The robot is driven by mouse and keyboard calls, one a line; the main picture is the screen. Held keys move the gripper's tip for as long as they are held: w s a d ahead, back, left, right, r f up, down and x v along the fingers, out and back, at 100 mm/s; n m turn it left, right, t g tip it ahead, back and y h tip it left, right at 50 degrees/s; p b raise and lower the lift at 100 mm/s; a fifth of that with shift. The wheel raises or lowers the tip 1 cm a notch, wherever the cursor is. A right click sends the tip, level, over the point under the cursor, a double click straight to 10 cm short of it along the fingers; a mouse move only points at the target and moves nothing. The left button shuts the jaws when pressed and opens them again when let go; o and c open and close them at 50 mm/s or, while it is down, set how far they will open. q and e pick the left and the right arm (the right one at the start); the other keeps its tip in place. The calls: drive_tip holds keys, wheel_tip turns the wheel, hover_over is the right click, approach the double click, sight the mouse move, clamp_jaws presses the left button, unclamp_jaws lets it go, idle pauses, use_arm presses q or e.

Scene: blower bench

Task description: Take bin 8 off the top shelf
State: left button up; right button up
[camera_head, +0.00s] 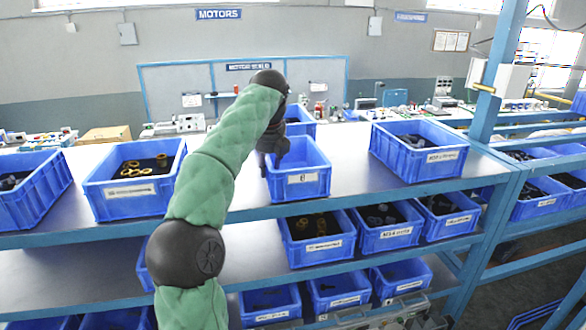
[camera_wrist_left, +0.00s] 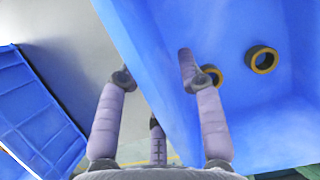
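A blue bin (camera_head: 312,183) with a short label, too small to read for certain, stands on the top shelf (camera_head: 345,185) near the middle in the head view. My left gripper (camera_head: 273,158) points down at its left side. In the left wrist view the fingers of my left gripper (camera_wrist_left: 156,76) straddle a blue bin wall (camera_wrist_left: 150,65), one outside and one inside, with gaps showing beside the wall. Rings (camera_wrist_left: 262,60) lie inside this bin. My right gripper is not in view.
Another bin (camera_head: 125,205) with rings stands to the left, and a bin (camera_head: 430,165) to the right, on the top shelf. A bin (camera_head: 300,118) stands behind. Lower shelves hold several bins (camera_head: 318,250). A blue post (camera_head: 497,70) rises at right.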

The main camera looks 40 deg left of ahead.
use_arm(q)
drive_tip(key=shift+x, duration=1.2)
drive_tip(key=shift+r, duration=0.1)
clamp_jaws()
drive_tip(key=shift+r, duration=0.15)
